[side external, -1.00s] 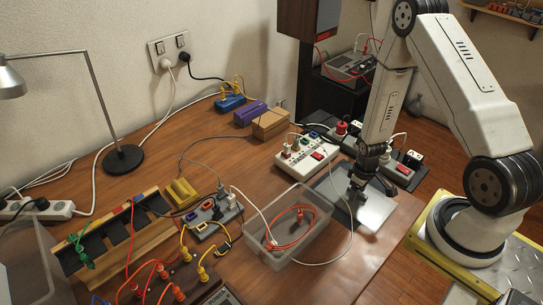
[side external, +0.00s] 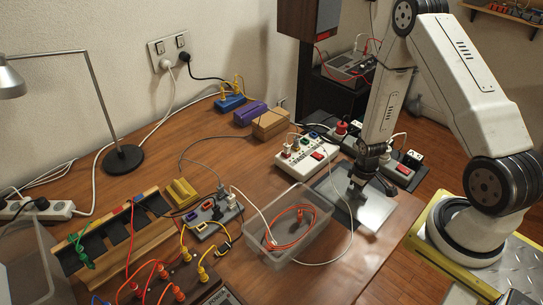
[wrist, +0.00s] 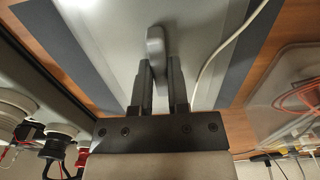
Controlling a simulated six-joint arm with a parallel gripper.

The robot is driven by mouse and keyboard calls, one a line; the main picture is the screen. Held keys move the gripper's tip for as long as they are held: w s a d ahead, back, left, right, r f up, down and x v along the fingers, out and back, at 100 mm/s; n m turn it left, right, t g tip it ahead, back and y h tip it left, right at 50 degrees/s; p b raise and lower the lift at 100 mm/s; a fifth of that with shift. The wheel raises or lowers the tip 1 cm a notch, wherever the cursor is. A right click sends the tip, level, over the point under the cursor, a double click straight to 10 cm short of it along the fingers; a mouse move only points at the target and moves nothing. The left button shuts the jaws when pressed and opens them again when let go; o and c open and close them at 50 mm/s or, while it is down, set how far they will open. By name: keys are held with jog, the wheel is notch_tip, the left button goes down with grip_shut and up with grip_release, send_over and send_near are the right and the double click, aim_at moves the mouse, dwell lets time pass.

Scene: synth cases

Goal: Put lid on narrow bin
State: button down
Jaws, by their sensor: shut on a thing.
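The lid is a pale grey flat panel (side external: 372,212) lying on a dark mat at the table's right edge. In the wrist view the lid (wrist: 100,60) fills the middle, with its grey upright handle (wrist: 155,45) between my fingertips. My gripper (side external: 362,187) points down over the lid and is shut on that handle; it also shows in the wrist view (wrist: 156,75). A clear narrow bin (side external: 278,257) stands open to the left of the lid, with a coiled orange cable inside. I cannot tell whether the lid is lifted off the mat.
A white cable (wrist: 230,45) runs over the lid's side and along the bin. A white power strip (side external: 306,152) stands behind the bin, and a grey socket block (side external: 213,215) to its left. Another clear bin (side external: 35,260) is at far left. Front-right tabletop is clear.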

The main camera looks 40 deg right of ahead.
jog(key=shift+r, duration=0.15)
notch_tip(320, 180, up, 10)
dwell(0.8)
dwell(0.6)
jog(key=w+a+r+n, duration=0.2)
jog(key=w+a+n, duration=0.1)
jog(key=a+n, duration=0.6)
jog(key=w+a+r+n, duration=0.2)
jog(key=a+n, duration=0.7)
jog(key=a, duration=0.5)
jog(key=shift+w+a, duration=0.3)
jog(key=shift+w, duration=0.5)
jog(key=shift+f, duration=1.9)
